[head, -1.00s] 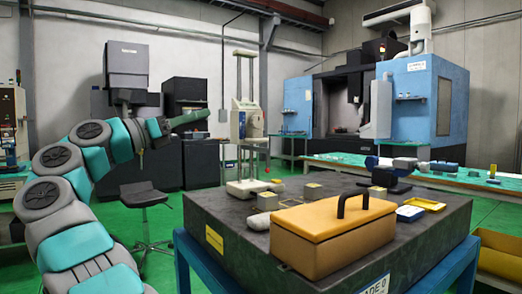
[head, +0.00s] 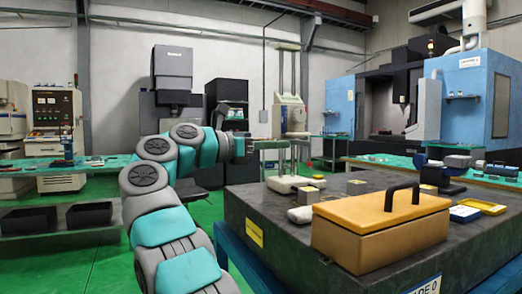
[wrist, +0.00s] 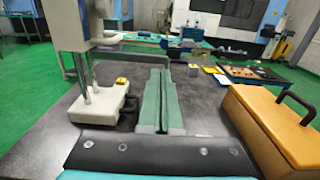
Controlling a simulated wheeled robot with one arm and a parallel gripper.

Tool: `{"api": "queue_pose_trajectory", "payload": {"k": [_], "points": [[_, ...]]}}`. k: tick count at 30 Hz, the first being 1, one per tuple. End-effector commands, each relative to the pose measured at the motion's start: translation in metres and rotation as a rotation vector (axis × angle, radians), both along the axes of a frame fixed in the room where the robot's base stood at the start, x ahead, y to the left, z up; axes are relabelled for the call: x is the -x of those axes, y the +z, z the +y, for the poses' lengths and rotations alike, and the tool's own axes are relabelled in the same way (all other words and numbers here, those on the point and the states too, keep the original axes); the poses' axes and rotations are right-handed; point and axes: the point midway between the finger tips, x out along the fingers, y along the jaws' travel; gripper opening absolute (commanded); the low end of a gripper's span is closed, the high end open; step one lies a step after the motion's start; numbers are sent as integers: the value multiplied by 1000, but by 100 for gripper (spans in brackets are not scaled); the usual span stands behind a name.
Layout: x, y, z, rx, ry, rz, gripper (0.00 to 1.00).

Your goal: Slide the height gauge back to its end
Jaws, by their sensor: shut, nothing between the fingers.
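The height gauge (head: 291,112) is a tall pale column with a boxy head, upright on a white base (head: 293,184) near the far left edge of the dark surface plate (head: 420,250). In the wrist view its base (wrist: 98,106) and lower posts stand left of my gripper. The gauge's top is cut off there. My gripper (wrist: 160,73) is shut and empty; its green fingers point forward over the plate, to the right of the gauge base and apart from it in that view. In the head view my gripper (head: 280,143) is small, near the gauge column.
A tan case with a black handle (head: 382,227) takes up the plate's near right part. Small blocks (head: 356,187), a white rounded item (head: 300,214) and a yellow tray (head: 480,206) also lie on the plate. Machines and benches stand behind.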

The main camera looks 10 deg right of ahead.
Motion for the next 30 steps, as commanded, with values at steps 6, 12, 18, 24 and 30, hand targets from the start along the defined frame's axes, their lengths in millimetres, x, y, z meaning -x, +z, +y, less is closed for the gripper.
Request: {"api": "queue_pose_trajectory", "payload": {"k": [6, 12, 18, 24, 30], "points": [[-8, 2, -30, 0, 0, 0, 0], [-14, 1, -44, -1, 0, -2, 0], [-15, 0, -46, -1, 1, -2, 0], [-15, 1, -46, -1, 1, -2, 0], [-16, -1, -61, -1, 0, 0, 0]]}}
